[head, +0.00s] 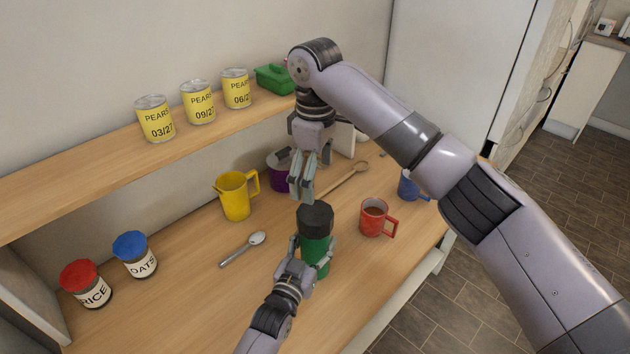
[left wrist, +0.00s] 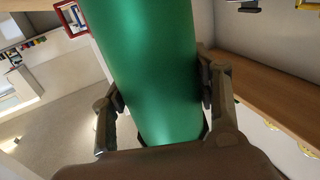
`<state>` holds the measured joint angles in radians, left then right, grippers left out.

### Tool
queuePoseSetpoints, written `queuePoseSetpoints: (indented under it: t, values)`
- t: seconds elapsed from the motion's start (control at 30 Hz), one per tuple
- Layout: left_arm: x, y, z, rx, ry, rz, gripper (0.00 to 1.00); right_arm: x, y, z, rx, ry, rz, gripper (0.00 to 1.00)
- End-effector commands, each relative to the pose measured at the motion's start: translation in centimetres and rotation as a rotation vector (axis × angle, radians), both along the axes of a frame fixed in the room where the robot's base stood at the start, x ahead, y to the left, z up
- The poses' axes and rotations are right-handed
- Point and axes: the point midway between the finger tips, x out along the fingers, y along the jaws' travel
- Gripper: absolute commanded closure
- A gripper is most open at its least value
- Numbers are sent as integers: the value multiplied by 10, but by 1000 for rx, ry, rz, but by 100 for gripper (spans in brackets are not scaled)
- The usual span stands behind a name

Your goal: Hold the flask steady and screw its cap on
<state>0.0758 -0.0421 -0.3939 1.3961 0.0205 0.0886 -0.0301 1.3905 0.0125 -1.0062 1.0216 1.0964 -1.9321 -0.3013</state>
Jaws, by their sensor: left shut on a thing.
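The green flask (head: 316,252) stands upright on the wooden counter, and its green body fills the middle of the left wrist view (left wrist: 150,70). The dark cap (head: 315,217) sits on top of the flask; I cannot tell how tightly it is seated. My left gripper (head: 311,256) is shut on the flask's body, one finger on each side, as the left wrist view also shows (left wrist: 163,100). My right gripper (head: 302,193) points down just above the cap, apart from it, with nothing seen in it. Its fingers overlap from this angle, so their opening is unclear.
A red mug (head: 374,218) stands close right of the flask, with a blue mug (head: 409,187) beyond. A spoon (head: 242,249), yellow jug (head: 235,197), purple pot (head: 280,176) and wooden spoon (head: 345,180) lie around. Two jars (head: 134,256) stand left; a shelf (head: 120,150) holds cans.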

Motion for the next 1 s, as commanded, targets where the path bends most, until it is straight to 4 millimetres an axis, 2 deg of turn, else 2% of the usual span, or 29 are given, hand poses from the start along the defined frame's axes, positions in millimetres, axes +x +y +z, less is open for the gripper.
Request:
queuePoseSetpoints:
  t: [0.13, 0.17, 0.2, 0.5, 0.83, 1.0]
  values:
    - [0, 0, 0, -1, 1, 0, 100, 0, 0, 0, 0, 0, 0, 9]
    - [0, 0, 0, -1, 1, 0, 42, 0, 0, 0, 0, 0, 0, 9]
    - [0, 0, 0, -1, 1, 0, 39, 0, 0, 0, 0, 0, 0, 9]
    - [0, 0, 0, 0, 0, 0, 21, 0, 0, 0, 0, 0, 0, 9]
    - [-2, 1, 0, 0, 0, 0, 21, 0, 0, -1, 0, 0, 0, 9]
    - [-22, 9, -2, 1, 2, 0, 21, 0, 0, -1, 0, 0, 0, 9]
